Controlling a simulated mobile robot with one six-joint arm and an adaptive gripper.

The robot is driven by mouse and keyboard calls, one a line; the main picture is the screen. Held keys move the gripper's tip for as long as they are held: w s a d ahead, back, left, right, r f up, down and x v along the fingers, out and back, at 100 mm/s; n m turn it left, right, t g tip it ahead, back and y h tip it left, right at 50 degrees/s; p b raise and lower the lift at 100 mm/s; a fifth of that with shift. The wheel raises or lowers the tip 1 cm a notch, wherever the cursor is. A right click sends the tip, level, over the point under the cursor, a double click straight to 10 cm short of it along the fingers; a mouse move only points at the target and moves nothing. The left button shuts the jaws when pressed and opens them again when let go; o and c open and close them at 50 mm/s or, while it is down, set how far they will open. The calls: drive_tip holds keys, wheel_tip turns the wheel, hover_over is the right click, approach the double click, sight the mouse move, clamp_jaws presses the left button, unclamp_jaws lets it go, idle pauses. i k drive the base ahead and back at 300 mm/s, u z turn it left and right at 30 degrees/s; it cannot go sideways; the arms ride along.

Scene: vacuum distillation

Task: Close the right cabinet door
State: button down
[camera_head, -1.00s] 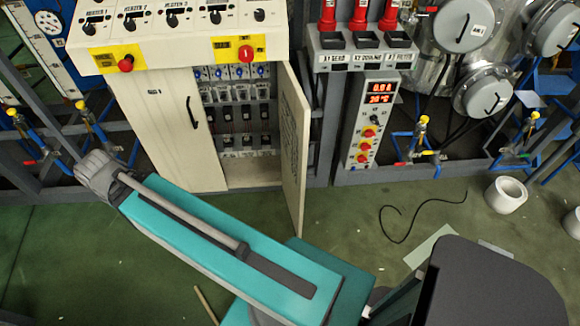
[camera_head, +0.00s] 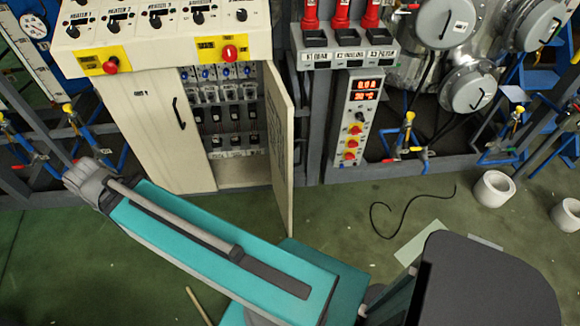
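The cream control cabinet (camera_head: 159,150) stands at the upper left of the view. Its right door (camera_head: 281,150) is open and swung out toward me, seen nearly edge-on, with its lower corner above the green floor. Behind it the inside of the cabinet (camera_head: 232,172) shows rows of breakers and switches. The left door (camera_head: 150,125), with a dark handle, is shut. My teal arm crosses the lower middle, in front of the cabinet and apart from the open door. My gripper is not in view.
A panel with red-handled units and a display box (camera_head: 356,117) stands right of the door. Metal vessels (camera_head: 470,85) and blue pipe frames fill the right. A black cable (camera_head: 410,205) and white cylinders (camera_head: 494,189) lie on the floor. Green floor (camera_head: 340,215) is clear before the door.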

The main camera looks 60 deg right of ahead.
sight(279, 106)
drive_tip(key=u, duration=0.05)
drive_tip(key=k, duration=2.6)
drive_tip(key=z, duration=0.9)
drive_tip(key=i, duration=1)
drive_tip(key=z, duration=0.05)
